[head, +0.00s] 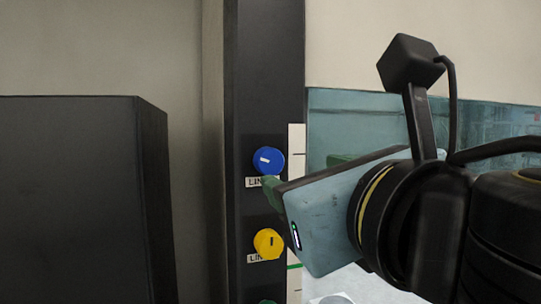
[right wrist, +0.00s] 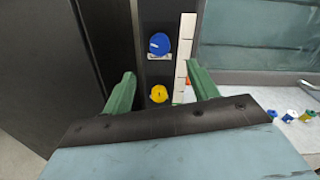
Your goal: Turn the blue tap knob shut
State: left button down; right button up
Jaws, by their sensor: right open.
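The blue tap knob (head: 268,160) is a round knob on a dark upright panel, with a short white mark lying nearly level across its face. It also shows in the right wrist view (right wrist: 159,43), above and beyond the space between my fingers. My right gripper (head: 306,171), with green fingers, is open and empty to the right of and slightly below the knob in the head view. It looks apart from the knob. In the right wrist view the fingers (right wrist: 160,70) stand wide apart. One finger partly covers the label under the blue knob. My left gripper is not in view.
A yellow knob (head: 268,243) with an upright dark mark sits below the blue one. A white marked strip (head: 296,140) runs beside the panel (head: 262,60). A large dark box (head: 80,200) stands at left. Several small coloured items (right wrist: 290,117) lie on the right.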

aim_at(272, 161)
jog(key=p+x, duration=0.6)
jog(key=x, duration=0.7)
jog(key=c, duration=1)
